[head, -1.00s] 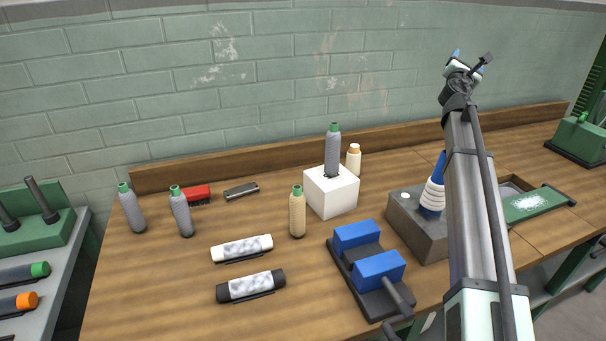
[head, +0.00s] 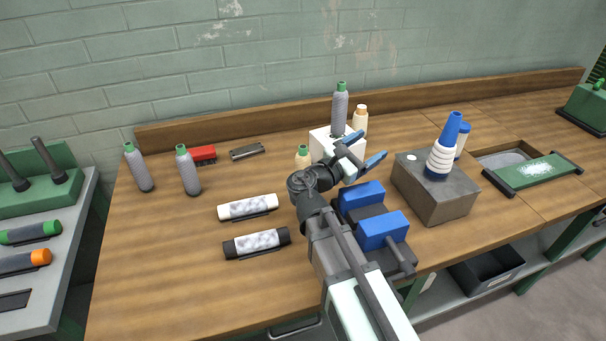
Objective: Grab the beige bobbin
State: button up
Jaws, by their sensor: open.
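The beige bobbin (head: 303,159) has a green top and stands upright on the wooden bench, in front of the white block's left side. Only its upper part shows in the head view; my wrist covers the rest. My gripper (head: 364,149) is open with blue-tipped fingers. It is to the right of the beige bobbin, in front of the white block (head: 321,145), with nothing seen between the fingers. I cannot tell whether it touches anything.
A blue-padded stand (head: 381,233) and a grey block with a blue-and-white cone (head: 441,158) are to the right.

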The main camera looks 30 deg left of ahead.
jog(key=s+a+f+n+y, duration=0.2)
jog(key=s+a+f, duration=0.1)
jog(key=s, duration=0.6)
jog(key=n+y, duration=0.6)
jog(key=y, duration=0.1)
send_near(301, 169)
jog(key=shift+w+a+f, duration=0.1)
jog(key=shift+a+f, duration=0.15)
jog(key=shift+f, duration=0.65)
jog(key=shift+w+a, duration=0.15)
jog(key=shift+w, duration=0.05)
jog(key=w, duration=0.7)
jog(key=shift+a, duration=0.1)
jog(key=shift+w+r, duration=0.2)
jog(key=shift+w, duration=2.95)
jog(key=c, duration=1.1)
